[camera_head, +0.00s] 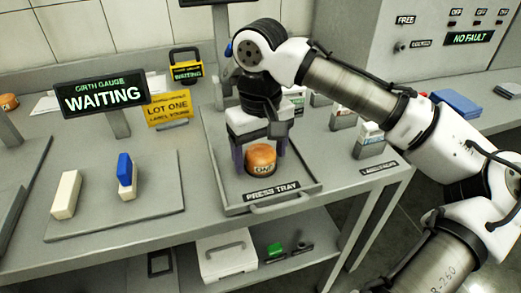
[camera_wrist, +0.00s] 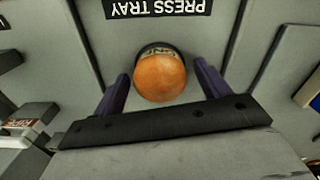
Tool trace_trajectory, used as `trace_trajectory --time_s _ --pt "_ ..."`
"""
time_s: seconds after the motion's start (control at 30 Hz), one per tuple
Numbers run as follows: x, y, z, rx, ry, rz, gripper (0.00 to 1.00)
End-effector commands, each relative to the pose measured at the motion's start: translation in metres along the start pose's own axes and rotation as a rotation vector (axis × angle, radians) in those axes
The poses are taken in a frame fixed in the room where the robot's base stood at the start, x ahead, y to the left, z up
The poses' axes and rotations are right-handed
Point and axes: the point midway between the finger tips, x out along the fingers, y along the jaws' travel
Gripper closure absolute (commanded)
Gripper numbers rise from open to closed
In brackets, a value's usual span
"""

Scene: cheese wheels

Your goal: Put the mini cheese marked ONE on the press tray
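The orange mini cheese (camera_head: 262,156), with a dark label band reading ONE, sits upright on the press tray (camera_head: 228,185), near its front edge. It also shows in the wrist view (camera_wrist: 160,78), close to the PRESS TRAY lettering. My gripper (camera_head: 260,161) is above the tray with its two purple fingers pointing down, one on each side of the cheese. In the wrist view my gripper (camera_wrist: 161,75) is open, with a gap between each finger and the cheese. The cheese's lower band is partly hidden from above.
A girth gauge sign (camera_head: 101,93) reads WAITING at the left. A board (camera_head: 100,218) holds a cream block (camera_head: 66,195) and a blue-topped block (camera_head: 126,176). A yellow LOT ONE sign (camera_head: 168,107) stands behind. Small labelled holders (camera_head: 371,142) stand right of the tray.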

Motion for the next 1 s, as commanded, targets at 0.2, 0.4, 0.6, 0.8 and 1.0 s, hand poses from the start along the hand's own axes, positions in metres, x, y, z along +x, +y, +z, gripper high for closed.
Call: trace_trajectory --time_s 0.2,0.4,0.6,0.8,1.0 --pt "-0.001 0.0 0.0 0.001 0.0 0.001 0.25" --pt "-0.024 0.0 -0.001 -0.001 0.003 0.0 0.25" --pt "-0.069 0.0 -0.001 -0.001 0.003 -0.001 0.25" --pt "-0.106 0.0 0.0 0.002 0.0 0.003 0.25" --pt "-0.122 0.0 0.0 0.001 0.0 0.001 0.25"
